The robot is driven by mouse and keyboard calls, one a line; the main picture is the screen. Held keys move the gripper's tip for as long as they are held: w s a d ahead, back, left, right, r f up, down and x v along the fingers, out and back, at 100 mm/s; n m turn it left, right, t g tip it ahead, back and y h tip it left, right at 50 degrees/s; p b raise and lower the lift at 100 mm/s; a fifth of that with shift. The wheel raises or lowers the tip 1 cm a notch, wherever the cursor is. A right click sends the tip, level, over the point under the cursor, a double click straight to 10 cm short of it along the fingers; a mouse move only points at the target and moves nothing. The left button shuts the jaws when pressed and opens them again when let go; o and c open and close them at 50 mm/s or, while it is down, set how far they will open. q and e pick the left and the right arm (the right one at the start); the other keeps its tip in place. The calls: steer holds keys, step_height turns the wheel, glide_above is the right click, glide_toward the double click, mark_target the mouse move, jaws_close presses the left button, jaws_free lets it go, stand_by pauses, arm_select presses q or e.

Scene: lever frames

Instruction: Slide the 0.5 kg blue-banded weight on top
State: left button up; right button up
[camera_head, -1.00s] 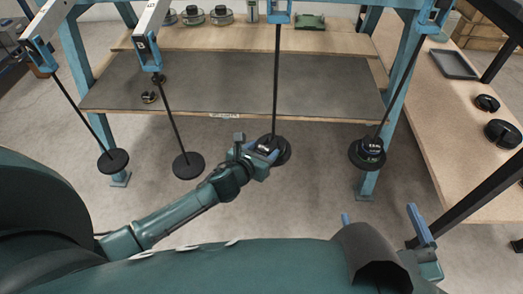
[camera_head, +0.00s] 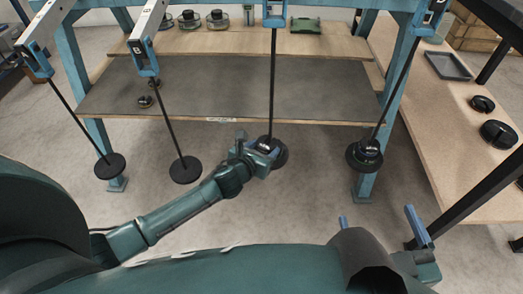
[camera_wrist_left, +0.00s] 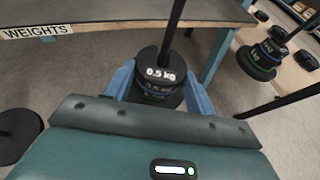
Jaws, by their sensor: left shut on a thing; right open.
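The 0.5 kg weight (camera_wrist_left: 160,70) is a black disc with a white label and sits around a dark hanging rod (camera_wrist_left: 175,25) in the left wrist view. Blue-banded discs (camera_wrist_left: 157,92) show directly under its top face. My left gripper (camera_head: 263,146) is shut on the 0.5 kg weight at the rod's lower end; its blue fingers (camera_wrist_left: 158,95) flank the disc. A wider black plate (camera_head: 278,157) shows beneath it in the head view. The gripper partly hides the stack, so the contact between discs cannot be told. My right gripper (camera_head: 380,240) is open and empty at the lower right.
Two rods at left carry bare plates (camera_head: 110,166) and (camera_head: 186,169). A rod at right carries a stack of weights (camera_head: 365,154). A shelf (camera_head: 220,90) stands behind the rods. A side table (camera_head: 450,150) holds a tray (camera_head: 447,66) and black weights (camera_head: 497,134).

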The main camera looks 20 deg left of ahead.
arm_select(q)
steer(key=shift+w+d+r, duration=0.15)
steer(key=shift+w, duration=0.7)
stand_by(0.3)
steer(key=shift+w, duration=0.15)
stand_by(0.4)
steer(key=shift+f, duration=0.3)
steer(key=shift+f, duration=0.15)
stand_by(0.4)
steer(key=o, duration=1)
steer(key=shift+c, duration=0.2)
steer(key=shift+o, duration=1.2)
steer(key=shift+f, duration=0.2)
